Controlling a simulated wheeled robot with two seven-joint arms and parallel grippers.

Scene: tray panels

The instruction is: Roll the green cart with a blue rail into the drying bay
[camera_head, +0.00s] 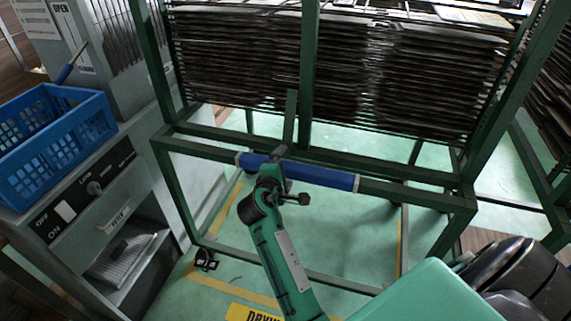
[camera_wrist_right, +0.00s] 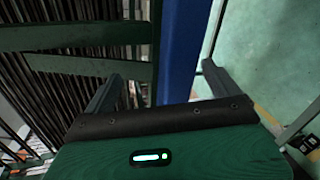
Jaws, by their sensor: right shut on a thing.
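The green cart (camera_head: 460,200) is a tall metal frame with closely stacked dark trays (camera_head: 340,75) inside. Its blue rail (camera_head: 330,178) runs across the near side. My right gripper (camera_head: 282,168) is shut on the blue rail, left of its middle. In the right wrist view the blue rail (camera_wrist_right: 180,50) passes between the two fingers (camera_wrist_right: 160,88). Yellow floor lines (camera_head: 235,287) and a yellow label starting "DRY" (camera_head: 250,313) mark the floor under and before the cart. Only part of the marked bay shows. My left gripper is out of view.
A grey machine (camera_head: 110,190) with switches stands close on the cart's left, a blue crate (camera_head: 50,135) on it. Another green rack (camera_head: 555,110) with dark trays stands at the right. Green floor (camera_head: 350,235) shows clear beneath the cart.

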